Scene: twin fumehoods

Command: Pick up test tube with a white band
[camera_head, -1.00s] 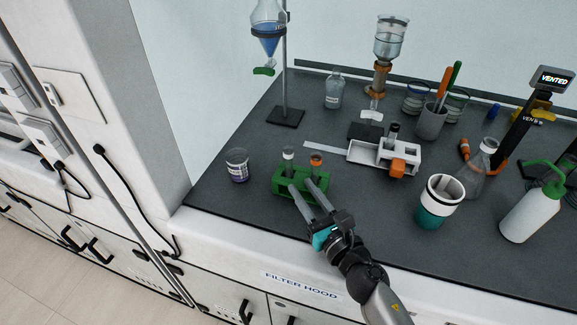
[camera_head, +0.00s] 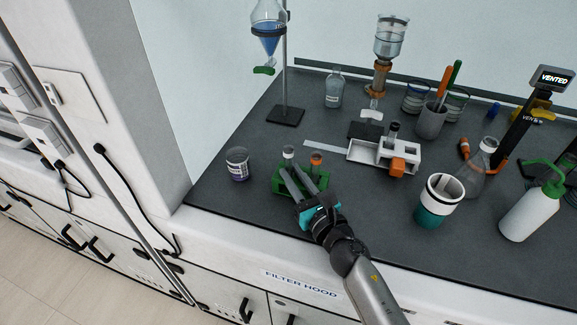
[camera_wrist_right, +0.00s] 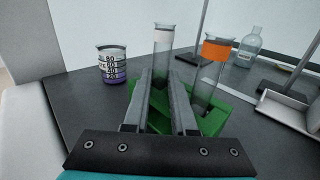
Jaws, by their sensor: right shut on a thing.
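The test tube with a white band (camera_head: 288,153) stands upright in the green rack (camera_head: 318,190) on the hood's dark worktop. It also shows in the right wrist view (camera_wrist_right: 163,42), with its white band near the top. A second tube with an orange band (camera_head: 316,158) stands to its right in the same rack; in the right wrist view (camera_wrist_right: 213,52) it is outside the fingers. My right gripper (camera_head: 289,172) reaches in from the front, its fingers (camera_wrist_right: 163,75) shut on the white-banded tube. The fingers hide the tube's lower part. My left gripper is not in view.
A beaker with purple liquid (camera_head: 237,164) stands left of the rack. A stand with a blue-filled funnel (camera_head: 267,40) is behind. A white block holder (camera_head: 370,152), a teal-and-white cup (camera_head: 437,205) and a wash bottle (camera_head: 530,213) are to the right.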

